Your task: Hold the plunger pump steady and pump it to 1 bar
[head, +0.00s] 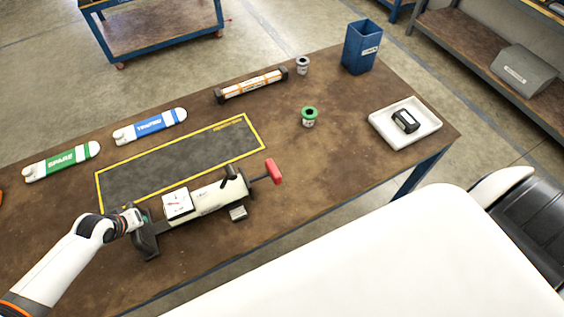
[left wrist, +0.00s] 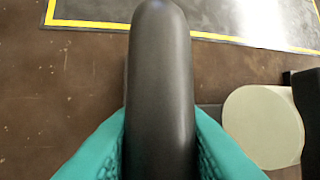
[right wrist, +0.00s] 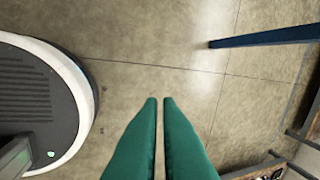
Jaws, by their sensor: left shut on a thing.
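The plunger pump (head: 210,197) lies along the front of the table, with a pale cylinder, a black stand at its left end and a red handle (head: 273,171) on a short rod at its right end. A square white gauge (head: 177,203) faces up on it; its reading is too small to tell. My left gripper (head: 133,218) is at the pump's left end. In the left wrist view its teal fingers (left wrist: 160,135) are shut on a black rounded grip. My right gripper (right wrist: 160,99) shows only in the right wrist view, nearly closed and empty above the floor.
A yellow-bordered dark mat (head: 180,165) lies behind the pump. Green (head: 62,161) and blue (head: 150,126) labelled pieces and an orange-white tube (head: 251,85) lie beyond. A green-topped container (head: 309,116), white tray (head: 405,122) and blue bin (head: 361,47) stand right. Table around the red handle is clear.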

